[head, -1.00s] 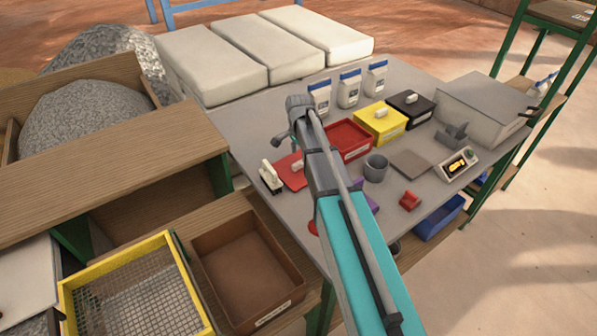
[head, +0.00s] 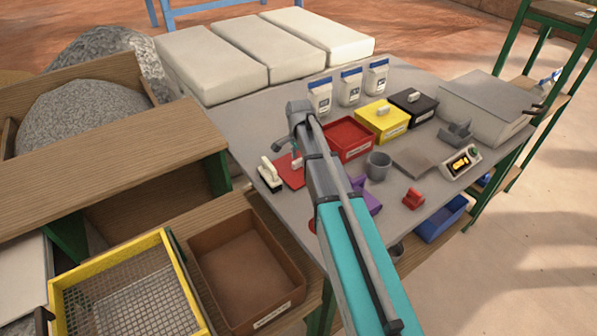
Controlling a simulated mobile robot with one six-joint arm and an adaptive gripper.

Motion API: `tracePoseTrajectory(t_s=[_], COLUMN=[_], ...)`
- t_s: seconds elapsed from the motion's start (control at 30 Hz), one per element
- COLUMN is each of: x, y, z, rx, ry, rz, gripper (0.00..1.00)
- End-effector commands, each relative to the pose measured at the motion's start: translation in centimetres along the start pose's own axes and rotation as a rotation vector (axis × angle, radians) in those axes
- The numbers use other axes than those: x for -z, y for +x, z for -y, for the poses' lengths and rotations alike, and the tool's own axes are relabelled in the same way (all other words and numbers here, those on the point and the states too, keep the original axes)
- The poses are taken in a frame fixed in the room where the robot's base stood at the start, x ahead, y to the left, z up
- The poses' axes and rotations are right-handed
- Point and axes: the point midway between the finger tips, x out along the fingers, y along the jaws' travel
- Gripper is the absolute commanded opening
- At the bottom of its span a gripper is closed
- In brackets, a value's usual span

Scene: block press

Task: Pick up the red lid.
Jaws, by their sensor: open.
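The red lid (head: 287,174) lies flat on the grey table, left of my arm. It is a flat red plate with a pale knob (head: 297,163), and my arm covers part of its right side. My gripper (head: 295,154) points down over the lid, close to the knob. It is open, with nothing seen in it. The fingers are small here, and I cannot tell whether they touch the knob or straddle it.
A pale-handled tool (head: 270,175) stands just left of the lid. The open red box (head: 349,139), yellow box (head: 382,123) and black box (head: 412,105) stand in a row to the right. White bags (head: 265,50) lie behind. A grey cup (head: 378,165) stands right of my arm.

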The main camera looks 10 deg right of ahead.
Motion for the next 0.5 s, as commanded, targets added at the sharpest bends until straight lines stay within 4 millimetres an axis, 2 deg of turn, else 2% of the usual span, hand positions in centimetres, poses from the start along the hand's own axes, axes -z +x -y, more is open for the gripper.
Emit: tracePoseTrajectory(t_s=[0.03, 0.13, 0.5], x=[0.01, 0.01, 0.02], y=[0.73, 1.19, 1.39], z=[-0.01, -0.02, -0.02], rx=[0.000, 0.000, 0.000], ry=[0.000, 0.000, 0.000], rz=[0.000, 0.000, 0.000], gripper=[0.66, 0.66, 0.66])
